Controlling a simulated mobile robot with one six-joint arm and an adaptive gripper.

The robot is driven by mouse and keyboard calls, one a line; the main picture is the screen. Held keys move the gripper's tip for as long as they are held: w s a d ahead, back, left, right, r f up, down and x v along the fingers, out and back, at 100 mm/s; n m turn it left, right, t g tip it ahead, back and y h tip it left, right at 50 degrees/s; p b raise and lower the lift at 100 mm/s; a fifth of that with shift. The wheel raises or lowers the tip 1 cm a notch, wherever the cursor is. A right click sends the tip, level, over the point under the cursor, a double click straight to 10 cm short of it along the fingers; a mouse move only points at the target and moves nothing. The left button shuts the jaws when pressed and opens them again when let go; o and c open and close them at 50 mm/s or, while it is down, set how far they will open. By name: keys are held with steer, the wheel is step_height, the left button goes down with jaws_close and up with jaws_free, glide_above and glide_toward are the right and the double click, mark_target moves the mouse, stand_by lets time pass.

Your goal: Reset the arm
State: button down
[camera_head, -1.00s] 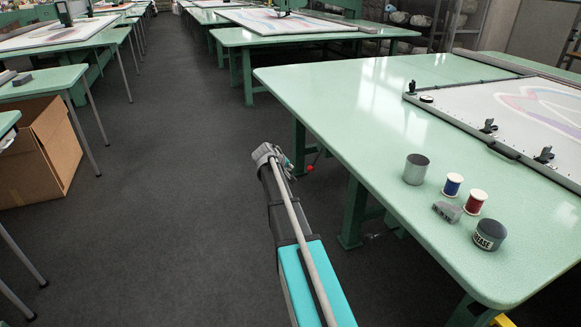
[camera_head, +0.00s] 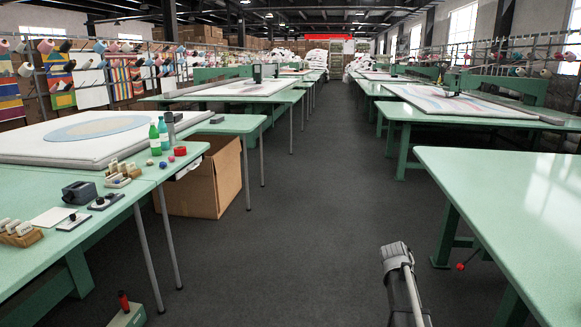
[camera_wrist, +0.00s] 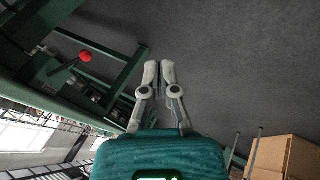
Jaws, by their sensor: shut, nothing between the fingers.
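My gripper (camera_wrist: 159,70) shows in the wrist view with its two grey fingers close together and nothing between them. It is in free air, with dark floor behind it. In the head view, part of my arm (camera_head: 398,262) stands at the bottom right over the aisle, left of the green table (camera_head: 535,190). The gripper's fingers cannot be made out in the head view.
A green table (camera_head: 190,157) at the left carries a white frame, bottles and small items. An open cardboard box (camera_head: 226,181) stands on the floor beside it. The dark aisle (camera_head: 320,215) is clear. A red knob (camera_wrist: 86,56) on green framework shows in the wrist view.

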steer(key=s+a+f+g+y, duration=0.3)
steer(key=s+a+y, duration=0.3)
steer(key=s+a, duration=1.6)
step_height(320, 180, up, 26)
steer(key=w+p, duration=0.1)
steer(key=p, duration=2.5)
